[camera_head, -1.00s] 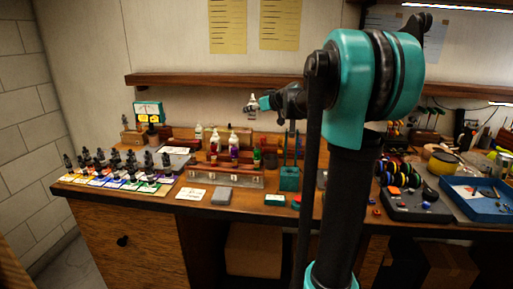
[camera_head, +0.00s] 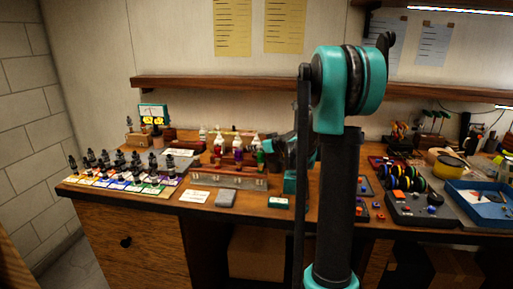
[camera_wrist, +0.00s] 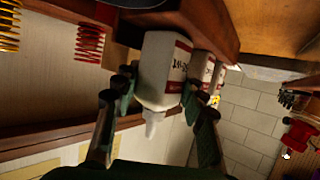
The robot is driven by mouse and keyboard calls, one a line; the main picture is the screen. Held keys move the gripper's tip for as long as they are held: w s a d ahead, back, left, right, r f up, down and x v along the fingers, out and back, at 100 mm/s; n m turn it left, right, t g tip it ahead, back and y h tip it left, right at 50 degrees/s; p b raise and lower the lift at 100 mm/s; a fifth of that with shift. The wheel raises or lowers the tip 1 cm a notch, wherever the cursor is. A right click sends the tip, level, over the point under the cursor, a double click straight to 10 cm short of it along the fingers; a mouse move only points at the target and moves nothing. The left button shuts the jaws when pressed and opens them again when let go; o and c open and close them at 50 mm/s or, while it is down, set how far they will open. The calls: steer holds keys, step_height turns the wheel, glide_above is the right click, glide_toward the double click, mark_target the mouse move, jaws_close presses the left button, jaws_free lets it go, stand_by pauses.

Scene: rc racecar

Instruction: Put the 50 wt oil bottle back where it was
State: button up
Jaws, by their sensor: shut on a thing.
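In the wrist view my gripper (camera_wrist: 158,85) has its fingers on both sides of a white bottle (camera_wrist: 157,70) with a red-trimmed label and a white nozzle. The label's print is too blurred to read surely. The bottle's base is close against a wooden rack (camera_wrist: 190,22); whether it is fully seated I cannot tell. Two similar white bottles show beyond it in the same row. In the head view the held bottle (camera_head: 256,141) is at the right end of the bottle row, and my gripper (camera_head: 263,146) is partly hidden among my arm links.
Several dark dropper bottles stand on coloured cards (camera_head: 115,182) at the left. A long metal-fronted strip (camera_head: 228,181) lies before the bottle row. A wooden shelf (camera_head: 200,84) runs along the wall above. A blue tray (camera_head: 480,200) lies at the right.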

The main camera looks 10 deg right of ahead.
steer(key=shift+f, duration=0.15)
steer(key=o, duration=1.2)
steer(key=shift+c, duration=0.2)
